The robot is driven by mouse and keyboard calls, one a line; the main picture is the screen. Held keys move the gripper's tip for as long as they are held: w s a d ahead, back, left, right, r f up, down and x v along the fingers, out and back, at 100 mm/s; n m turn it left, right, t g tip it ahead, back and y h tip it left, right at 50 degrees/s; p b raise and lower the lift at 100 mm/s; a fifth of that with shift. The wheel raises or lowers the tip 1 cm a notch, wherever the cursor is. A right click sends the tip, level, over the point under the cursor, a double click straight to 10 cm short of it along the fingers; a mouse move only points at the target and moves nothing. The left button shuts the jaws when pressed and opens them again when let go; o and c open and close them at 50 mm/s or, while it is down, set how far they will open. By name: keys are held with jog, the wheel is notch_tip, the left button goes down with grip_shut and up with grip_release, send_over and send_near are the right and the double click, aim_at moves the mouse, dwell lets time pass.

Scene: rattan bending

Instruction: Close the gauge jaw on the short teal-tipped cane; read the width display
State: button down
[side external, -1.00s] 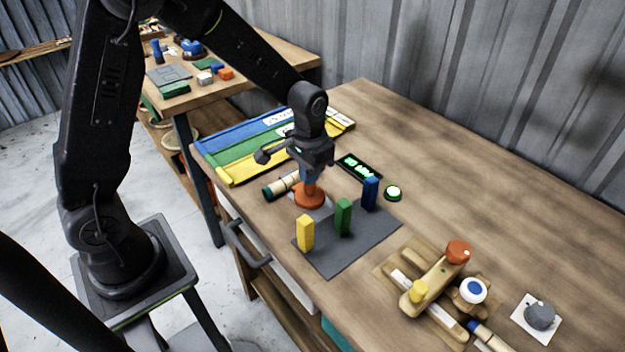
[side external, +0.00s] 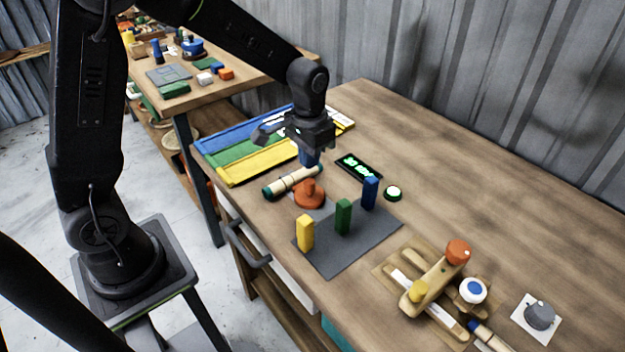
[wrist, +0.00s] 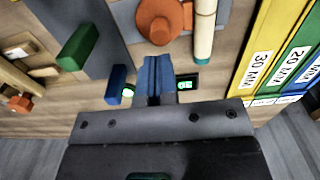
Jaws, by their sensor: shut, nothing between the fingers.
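The short cane (side external: 296,179) lies across the gauge, pale with dark bands and a teal tip (side external: 268,193) at its left end. The gauge's orange-red knob (side external: 309,193) is beside the cane, on a grey base. Both show at the top of the wrist view, the knob (wrist: 160,18) left of the cane (wrist: 204,40). The width display (side external: 358,167) is lit with green characters, too small to read surely. My gripper (side external: 308,160) is above and behind the knob, apart from it. Its blue fingers (wrist: 153,75) are shut and empty.
Yellow (side external: 305,233), green (side external: 343,216) and blue (side external: 370,193) blocks stand on a grey mat (side external: 340,258). A lit green button (side external: 393,193) is near the display. Colored trays (side external: 240,150) lie behind. A wooden jig (side external: 435,285) and grey dial (side external: 540,316) stand front right.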

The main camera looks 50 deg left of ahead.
jog(key=shift+r, duration=1.35)
jog(key=s+r+t, duration=0.2)
jog(key=s+r, duration=0.3)
jog(key=s, duration=0.4)
jog(key=s+d+r+t, duration=0.1)
jog(key=s+r+t, duration=0.2)
jog(key=s+r, duration=0.3)
jog(key=s, duration=0.3)
jog(key=shift+s+d+t, duration=0.15)
jog(key=shift+d+t, duration=0.15)
